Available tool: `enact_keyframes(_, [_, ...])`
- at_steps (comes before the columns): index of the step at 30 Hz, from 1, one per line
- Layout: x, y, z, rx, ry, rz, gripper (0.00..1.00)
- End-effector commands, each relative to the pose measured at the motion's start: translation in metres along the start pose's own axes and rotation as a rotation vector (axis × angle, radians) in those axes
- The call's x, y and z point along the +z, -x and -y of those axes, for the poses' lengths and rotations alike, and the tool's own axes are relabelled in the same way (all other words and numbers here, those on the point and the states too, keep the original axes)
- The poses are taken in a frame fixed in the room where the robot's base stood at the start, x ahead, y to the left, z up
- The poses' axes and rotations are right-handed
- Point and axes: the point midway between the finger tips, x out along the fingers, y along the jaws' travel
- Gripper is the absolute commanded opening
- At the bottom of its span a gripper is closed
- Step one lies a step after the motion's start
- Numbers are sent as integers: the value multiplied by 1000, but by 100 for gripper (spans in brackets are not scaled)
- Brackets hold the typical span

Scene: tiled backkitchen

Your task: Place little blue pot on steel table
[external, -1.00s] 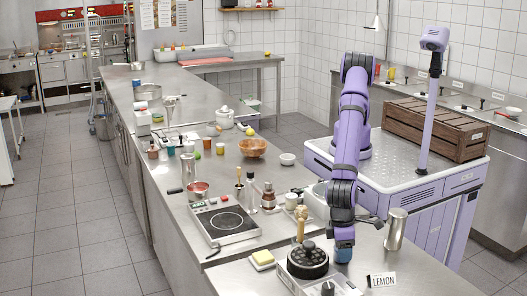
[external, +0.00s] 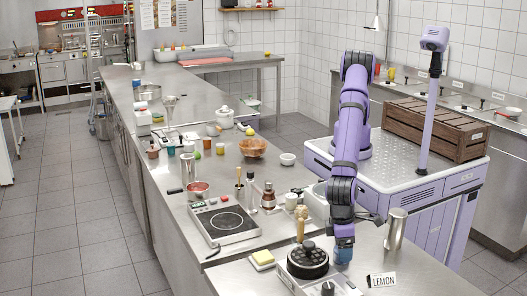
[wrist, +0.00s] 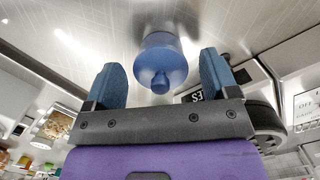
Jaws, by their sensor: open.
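The little blue pot (wrist: 162,58) shows in the wrist view, its round knob facing my camera. It is between the two blue fingers of my gripper (wrist: 161,72), with a visible gap on each side. My gripper is open and holds nothing. In the external view my gripper (external: 343,249) points down at the near end of the counter; pot and blue fingers are hard to tell apart there. The steel table (external: 405,268) has a bare stretch to the right of the sign.
A metal canister (external: 396,230) and a LEMON sign (external: 382,280) stand close on the right. A yellow block on a dish (external: 262,259) lies further left.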

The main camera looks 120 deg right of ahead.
Motion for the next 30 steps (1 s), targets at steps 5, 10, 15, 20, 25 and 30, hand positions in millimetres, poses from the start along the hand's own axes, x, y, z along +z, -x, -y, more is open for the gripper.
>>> enact_keyframes(5, [0, 36, 1, -5, 0, -1, 80])
enact_keyframes(10, [0, 70, 0, -3, 0, 0, 80])
enact_keyframes(15, [0, 94, 0, -3, 0, 0, 80])
enact_keyframes(20, [0, 106, 0, -2, 0, 0, 80])
enact_keyframes(25, [0, 108, 0, -1, 0, 0, 80])
enact_keyframes(30, [-2, 111, -2, -4, 0, -1, 80])
